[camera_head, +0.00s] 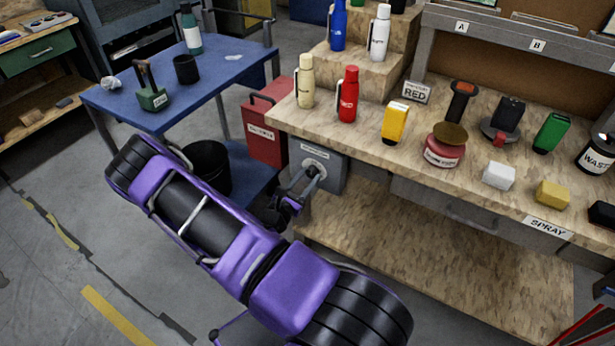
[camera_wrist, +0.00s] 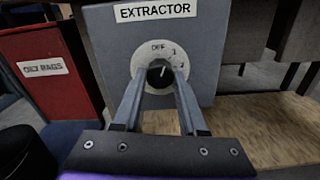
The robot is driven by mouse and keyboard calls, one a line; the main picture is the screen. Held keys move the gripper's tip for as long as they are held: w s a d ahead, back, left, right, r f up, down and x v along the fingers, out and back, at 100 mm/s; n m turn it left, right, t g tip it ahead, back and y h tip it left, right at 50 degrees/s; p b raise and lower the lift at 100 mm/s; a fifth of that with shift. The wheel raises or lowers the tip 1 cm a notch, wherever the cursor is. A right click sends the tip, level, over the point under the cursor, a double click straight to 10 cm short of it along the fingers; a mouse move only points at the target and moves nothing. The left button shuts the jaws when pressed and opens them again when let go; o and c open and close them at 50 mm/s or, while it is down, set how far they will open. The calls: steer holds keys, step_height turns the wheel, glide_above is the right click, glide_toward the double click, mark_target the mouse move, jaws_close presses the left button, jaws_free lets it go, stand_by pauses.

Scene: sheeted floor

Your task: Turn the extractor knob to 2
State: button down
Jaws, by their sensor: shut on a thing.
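The grey extractor box (camera_wrist: 112,50), labelled EXTRACTOR, fills the upper middle of the wrist view. In the head view the extractor box (camera_head: 330,172) is under the left end of the workbench. Its black knob (camera_wrist: 160,78) sits on a round white dial (camera_wrist: 160,48) marked OFF at the top, with numbers to the right. The knob's white line points up and slightly right, near OFF; its exact setting is hard to read. My gripper (camera_wrist: 161,80) is shut on the knob, one finger on each side. In the head view my gripper (camera_head: 311,173) reaches the box front.
A red OILY RAGS bin (camera_wrist: 45,70) stands left of the box. The wooden workbench (camera_head: 375,160) above carries bottles, tins and blocks. A blue table (camera_head: 225,75) stands at the left, with a black bin (camera_head: 207,165) below. A wooden lower shelf (camera_head: 430,260) lies to the right.

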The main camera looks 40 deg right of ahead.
steer(key=m+p, duration=0.1)
steer(key=m, duration=0.4)
steer(key=shift+m, duration=0.3)
steer(key=m, duration=0.5)
steer(key=shift+m+p, duration=0.3)
steer(key=shift+p, duration=0.1)
steer(key=shift+c, duration=2.3)
jaws_free()
steer(key=shift+a, duration=0.1)
steer(key=v, duration=1.7)
steer(key=shift+a, duration=0.15)
